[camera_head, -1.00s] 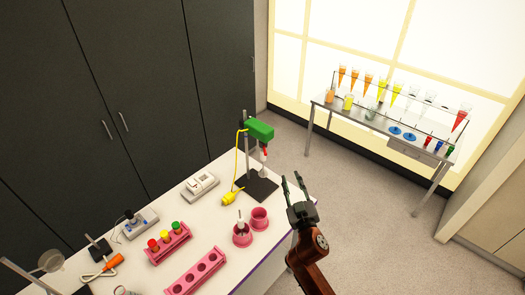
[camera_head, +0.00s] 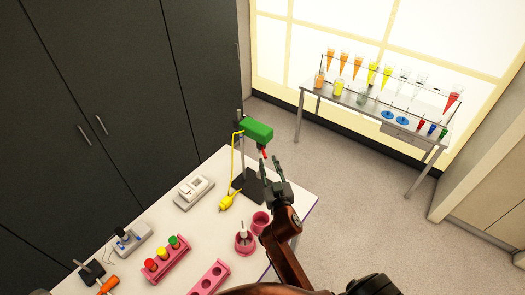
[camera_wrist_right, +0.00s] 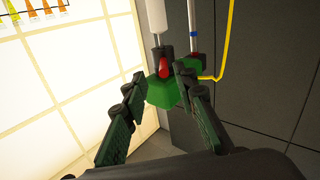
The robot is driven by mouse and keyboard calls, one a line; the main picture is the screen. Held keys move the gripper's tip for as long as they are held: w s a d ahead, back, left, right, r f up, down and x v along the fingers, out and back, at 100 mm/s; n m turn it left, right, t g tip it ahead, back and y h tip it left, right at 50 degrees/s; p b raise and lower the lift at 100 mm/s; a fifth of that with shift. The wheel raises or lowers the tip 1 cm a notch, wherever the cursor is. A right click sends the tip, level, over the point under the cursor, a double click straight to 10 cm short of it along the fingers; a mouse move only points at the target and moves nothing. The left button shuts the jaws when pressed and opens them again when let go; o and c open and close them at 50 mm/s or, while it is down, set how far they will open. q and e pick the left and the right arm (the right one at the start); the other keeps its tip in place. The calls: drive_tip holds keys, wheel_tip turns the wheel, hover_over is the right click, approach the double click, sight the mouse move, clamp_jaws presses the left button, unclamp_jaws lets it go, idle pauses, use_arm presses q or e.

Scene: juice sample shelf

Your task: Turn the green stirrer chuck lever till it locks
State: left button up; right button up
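The green stirrer (camera_head: 257,130) is mounted on a stand (camera_head: 241,160) with a dark base at the table's far corner. Its small red lever (camera_head: 264,153) hangs under the front of the green body. The lever also shows in the right wrist view (camera_wrist_right: 163,68), against the green housing (camera_wrist_right: 162,92). My right gripper (camera_head: 269,164) is open, just below and beside the stirrer. In the wrist view its fingertips lie on either side of the lever in the picture, with no clear contact. Whether the lever is locked cannot be told. My left gripper is not in view.
A yellow cord runs from the stirrer to a yellow plug (camera_head: 227,202). Pink cups (camera_head: 244,243), a pink rack (camera_head: 167,259) and a white device (camera_head: 194,191) stand on the white table. A juice shelf (camera_head: 375,107) stands apart at the back right.

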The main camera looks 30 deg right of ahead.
sight(264, 153)
drive_tip(key=x, duration=0.3)
drive_tip(key=p+x, duration=0.1)
drive_tip(key=x, duration=0.1)
drive_tip(key=shift+w+a, duration=0.15)
drive_tip(key=shift+w, duration=0.25)
drive_tip(key=shift+c, duration=0.3)
clamp_jaws()
